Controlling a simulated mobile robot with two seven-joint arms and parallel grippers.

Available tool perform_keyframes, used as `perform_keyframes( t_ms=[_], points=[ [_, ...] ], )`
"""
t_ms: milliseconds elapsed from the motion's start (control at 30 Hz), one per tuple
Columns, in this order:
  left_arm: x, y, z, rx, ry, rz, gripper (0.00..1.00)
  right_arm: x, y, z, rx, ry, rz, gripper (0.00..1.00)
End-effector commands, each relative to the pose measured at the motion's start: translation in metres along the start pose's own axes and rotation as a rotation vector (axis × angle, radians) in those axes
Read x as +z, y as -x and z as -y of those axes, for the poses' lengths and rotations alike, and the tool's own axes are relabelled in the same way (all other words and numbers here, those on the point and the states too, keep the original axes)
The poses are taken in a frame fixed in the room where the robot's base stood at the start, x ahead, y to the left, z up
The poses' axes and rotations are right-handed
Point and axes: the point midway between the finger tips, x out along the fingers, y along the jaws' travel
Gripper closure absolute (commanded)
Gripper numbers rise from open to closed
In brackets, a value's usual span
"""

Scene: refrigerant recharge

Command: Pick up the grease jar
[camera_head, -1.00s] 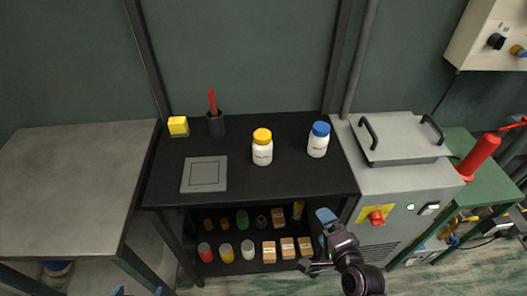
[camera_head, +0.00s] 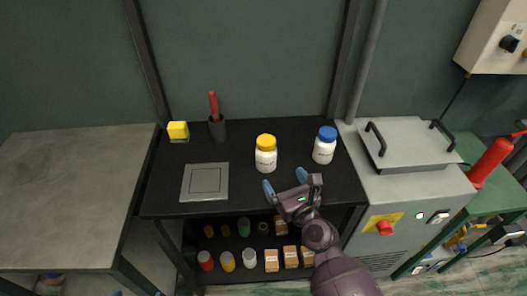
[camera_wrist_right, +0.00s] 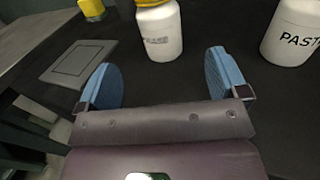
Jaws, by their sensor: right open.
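A white jar with a yellow lid (camera_head: 266,155) stands upright on the black table; its label is too blurred to read. A white jar with a blue lid (camera_head: 325,146) stands to its right, and in the right wrist view its label starts with "PAST" (camera_wrist_right: 292,34). My right gripper (camera_head: 285,182) is open and empty, in front of the yellow-lidded jar. In the right wrist view the yellow-lidded jar (camera_wrist_right: 160,32) is ahead, beyond the gap between the blue fingertips (camera_wrist_right: 160,68), and not between them.
A grey square plate (camera_head: 204,183), a yellow block (camera_head: 178,130) and a dark cup with a red-handled tool (camera_head: 217,128) are on the table's left. The shelf below holds several cans and boxes. A grey machine (camera_head: 410,185) stands at the right.

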Motion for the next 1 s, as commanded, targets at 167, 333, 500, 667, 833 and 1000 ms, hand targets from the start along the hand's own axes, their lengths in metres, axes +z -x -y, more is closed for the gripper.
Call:
perform_keyframes(
  t_ms=[167,333,500,667,833,1000],
  points=[
    [0.005,0.002,-0.001,0.001,0.001,0.009,0.09,0.001,-0.025,-0.001,0.001,0.003,0.002,0.08],
    [0.013,0.005,-0.001,-0.001,0.004,0.026,0.09,0.0,-0.049,0.0,0.0,0.004,0.001,0.08],
    [0.014,0.004,-0.002,-0.001,0.008,0.027,0.09,0.0,-0.062,0.0,0.0,0.003,0.001,0.08],
    [0.012,0.003,-0.003,-0.001,0.011,0.023,0.09,0.0,-0.069,-0.001,0.0,0.005,0.001,0.08],
    [0.014,0.001,-0.004,0.001,0.01,0.025,0.09,-0.003,-0.089,-0.002,0.001,0.005,0.0,0.08],
    [0.014,-0.001,-0.004,0.002,0.009,0.025,0.09,-0.004,-0.108,-0.002,0.0,0.004,0.0,0.08]
  ],
)
